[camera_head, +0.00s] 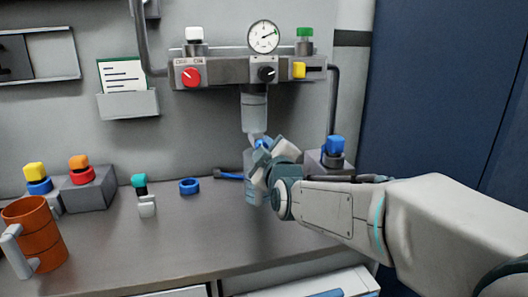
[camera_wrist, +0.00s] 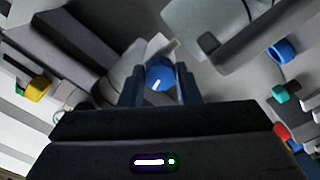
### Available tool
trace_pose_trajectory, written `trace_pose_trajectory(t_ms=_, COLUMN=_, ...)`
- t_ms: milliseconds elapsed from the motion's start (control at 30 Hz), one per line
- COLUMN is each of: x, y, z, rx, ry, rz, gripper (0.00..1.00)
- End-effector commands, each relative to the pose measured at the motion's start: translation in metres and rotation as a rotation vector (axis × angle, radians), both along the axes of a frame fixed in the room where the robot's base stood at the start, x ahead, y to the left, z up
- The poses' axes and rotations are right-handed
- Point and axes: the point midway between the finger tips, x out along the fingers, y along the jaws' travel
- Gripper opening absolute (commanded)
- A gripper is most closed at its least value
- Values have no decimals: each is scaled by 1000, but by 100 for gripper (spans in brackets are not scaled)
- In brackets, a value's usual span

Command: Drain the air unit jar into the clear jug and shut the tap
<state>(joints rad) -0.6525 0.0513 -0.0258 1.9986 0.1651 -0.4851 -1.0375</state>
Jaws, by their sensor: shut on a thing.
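The air unit's clear jar (camera_head: 254,112) hangs under the grey manifold below the gauge. A blue tap (camera_head: 262,144) is at its lower end, partly hidden by my gripper (camera_head: 264,152). In the wrist view the round blue tap knob (camera_wrist: 159,77), with a white mark, sits between my fingers, and my gripper (camera_wrist: 159,88) is shut on it. A pale see-through vessel, seemingly the clear jug (camera_head: 252,192), stands on the bench below the jar. My gripper hides much of it, and I cannot tell its liquid level.
An orange mug (camera_head: 36,238) stands at the bench's left. Capped blocks (camera_head: 88,190), a teal-topped piece (camera_head: 140,182) and a blue ring (camera_head: 189,186) lie nearby. A blue-knobbed fitting (camera_head: 333,148) is right of my gripper. The front middle bench (camera_head: 180,240) is clear.

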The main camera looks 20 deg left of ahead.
Motion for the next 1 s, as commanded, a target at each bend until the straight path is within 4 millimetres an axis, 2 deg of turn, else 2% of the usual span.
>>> trace_pose_trajectory(t_ms=500, x=-1, y=1, z=-1, rx=-333, ry=-203, rz=2, gripper=7)
trace_pose_trajectory(t_ms=1000, x=-1, y=1, z=-1, rx=-425, ry=-258, rz=3, gripper=7)
